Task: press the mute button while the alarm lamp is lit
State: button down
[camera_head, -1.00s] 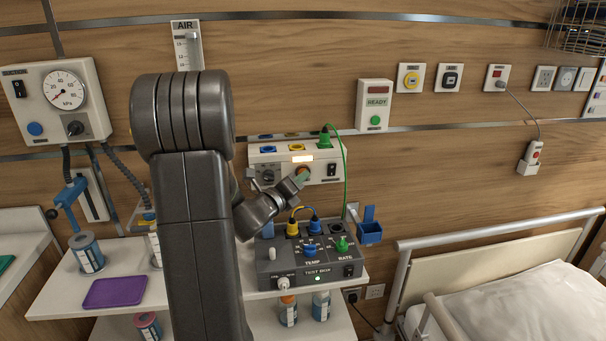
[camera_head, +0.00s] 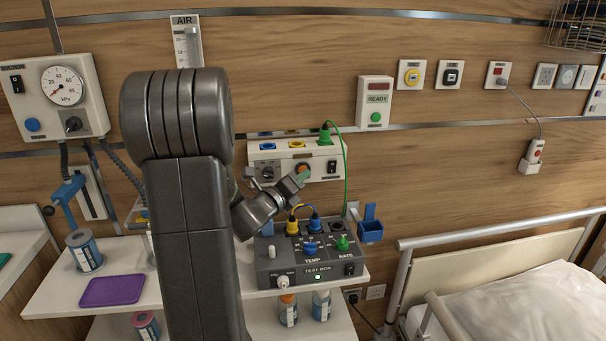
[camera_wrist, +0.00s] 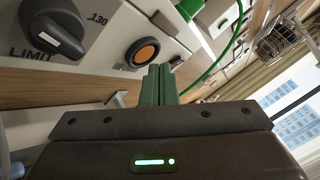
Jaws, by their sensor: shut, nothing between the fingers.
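The white alarm box (camera_head: 265,157) is on the wall above the test box. Its alarm lamp strip (camera_head: 302,159) shows no bright glow now. The mute button appears to be the round orange button in a dark ring (camera_wrist: 143,53) in the wrist view; in the head view my fingertips partly cover it. My gripper (camera_head: 302,177) is shut and empty, its green fingers (camera_wrist: 158,82) pressed together. The fingertips are close to the button, just below it in the wrist view. I cannot tell whether they touch it. The lamp is not seen in the wrist view.
A black LIMIT knob (camera_wrist: 57,34) sits left of the button. A green plug (camera_head: 325,134) and its cable hang at the box's right. The grey test box (camera_head: 290,270) with plugs and knobs stands below. A bed (camera_head: 520,300) is at the right.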

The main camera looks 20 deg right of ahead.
jog(key=shift+s, duration=0.1)
jog(key=s+b, duration=0.1)
jog(key=s, duration=0.1)
jog(key=s+a+b, duration=0.1)
jog(key=s, duration=0.1)
jog(key=shift+s+b, duration=0.35)
jog(key=shift+b, duration=0.05)
jog(key=shift+w, duration=0.15)
dwell(0.5)
jog(key=w+p, duration=0.1)
jog(key=p, duration=0.2)
jog(key=shift+w+d+r, duration=0.15)
jog(key=shift+r, duration=0.05)
jog(key=p, duration=0.4)
jog(key=shift+s, duration=0.3)
